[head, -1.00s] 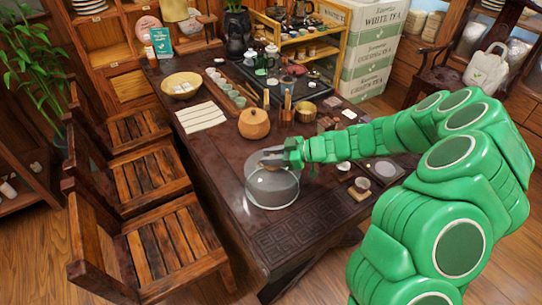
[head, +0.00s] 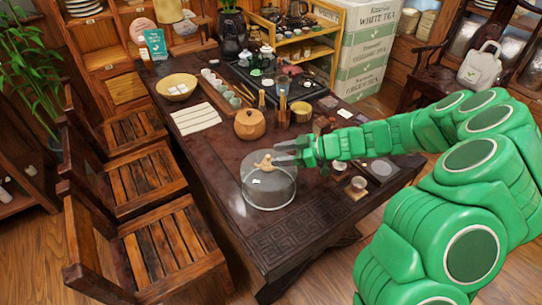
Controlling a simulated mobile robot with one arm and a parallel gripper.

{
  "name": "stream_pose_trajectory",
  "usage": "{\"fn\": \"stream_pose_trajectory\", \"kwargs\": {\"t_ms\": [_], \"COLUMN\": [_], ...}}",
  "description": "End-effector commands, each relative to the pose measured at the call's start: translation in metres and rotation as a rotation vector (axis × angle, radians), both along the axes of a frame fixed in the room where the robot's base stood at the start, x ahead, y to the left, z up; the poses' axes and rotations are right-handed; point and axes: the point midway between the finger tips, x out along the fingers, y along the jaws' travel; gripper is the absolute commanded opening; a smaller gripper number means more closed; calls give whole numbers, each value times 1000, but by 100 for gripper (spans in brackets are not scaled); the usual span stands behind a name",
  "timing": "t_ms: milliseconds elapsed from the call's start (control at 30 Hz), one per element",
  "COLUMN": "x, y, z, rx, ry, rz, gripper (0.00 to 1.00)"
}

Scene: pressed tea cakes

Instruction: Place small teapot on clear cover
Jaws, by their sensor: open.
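A small tan teapot (head: 264,162) stands upright on top of the clear cover (head: 270,193), near its back edge. The clear cover is a round, see-through dome or drum on the dark table, near its front left edge. A small white patch shows on the cover, just below the teapot. My gripper (head: 279,152) is open and empty, just right of the teapot. Its fingers point left toward the teapot with a small gap visible. My green arm comes in from the right.
A round orange-brown pot (head: 250,125) stands behind the cover. Beside it are dark upright tool holders and a wooden bowl (head: 301,111). The table (head: 285,236) is bare in front of the cover.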

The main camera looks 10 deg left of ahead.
Motion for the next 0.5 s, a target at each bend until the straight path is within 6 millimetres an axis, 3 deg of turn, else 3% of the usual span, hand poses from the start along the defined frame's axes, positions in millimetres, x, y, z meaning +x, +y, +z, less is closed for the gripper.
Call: {"fn": "stream_pose_trajectory", "kwargs": {"t_ms": [200, 500], "x": [1, 0], "y": [-36, -62], "z": [13, 25], "rx": [-3, -1], "ry": [-2, -1], "rz": [-5, 0], "gripper": [53, 53]}}
